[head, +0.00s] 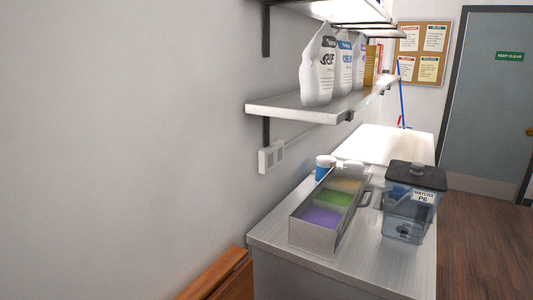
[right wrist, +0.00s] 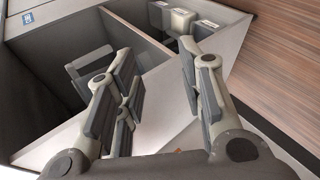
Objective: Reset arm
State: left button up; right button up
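My right gripper (right wrist: 157,58) shows in the right wrist view with its two fingers spread apart. Nothing sits between the fingertips. It is above or in front of a grey open-topped unit (right wrist: 120,22) with dark compartments; I cannot tell how far the fingers are from it. Neither gripper shows in the head view, and my left gripper is in no view. No cup sealer can be made out.
In the head view, a metal counter (head: 273,236) holds a tray of coloured compartments (head: 314,238) and a lidded clear container (head: 404,222). A wall shelf (head: 286,108) with white bags (head: 319,72) hangs above. Wooden floor (head: 480,250) lies open at right.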

jog(key=s+a+f+m+g, duration=0.5)
jog(key=s+a+f, duration=0.4)
jog(key=s+f, duration=0.45)
jog(key=s+a+f+m+g+y, duration=0.1)
jog(key=s+a+f+m+g, duration=0.1)
jog(key=s+a, duration=0.5)
jog(key=s+a+f+m+g+y, duration=0.1)
jog(key=s+a+f+m, duration=0.4)
jog(key=s, duration=0.5)
jog(key=a+f+g, duration=0.1)
jog(key=a, duration=0.1)
jog(key=shift+s+a+f, duration=0.2)
jog(key=shift+a+f, duration=0.15)
jog(key=shift+f, duration=0.05)
